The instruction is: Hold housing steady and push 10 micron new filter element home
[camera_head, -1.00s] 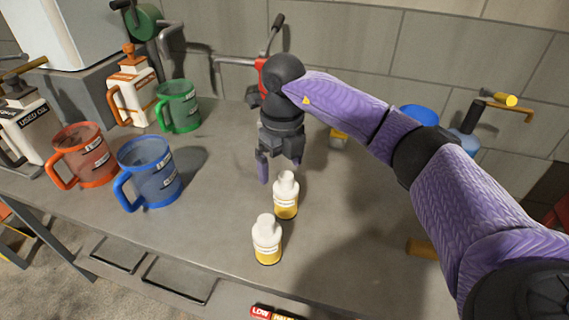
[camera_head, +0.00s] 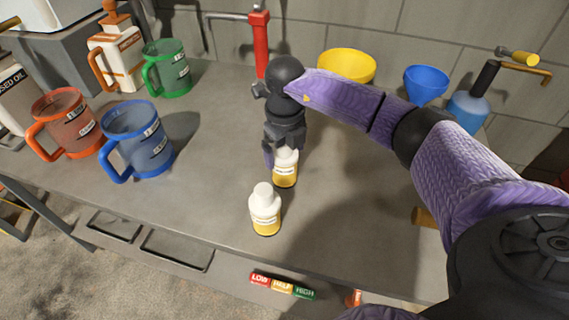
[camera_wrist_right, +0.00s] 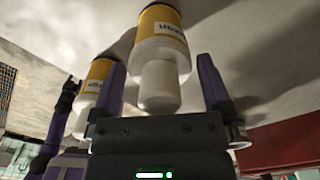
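I can make out neither a filter housing nor a 10 micron filter element. Two white-capped bottles with yellow labels stand upright on the bench (camera_head: 340,235). My right gripper (camera_head: 283,150) is lowered over the farther bottle (camera_head: 286,172). The wrist view shows this bottle (camera_wrist_right: 160,62) between the open fingers, cap toward the palm, with gaps on both sides. The nearer bottle (camera_head: 265,212) stands apart in front; it shows in the wrist view (camera_wrist_right: 97,82) beyond the left-hand finger. My left gripper is not visible in the head view.
Blue (camera_head: 142,140), red (camera_head: 66,125) and green (camera_head: 168,68) jugs stand at left. Low, half and high labels (camera_head: 282,286) mark the front edge.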

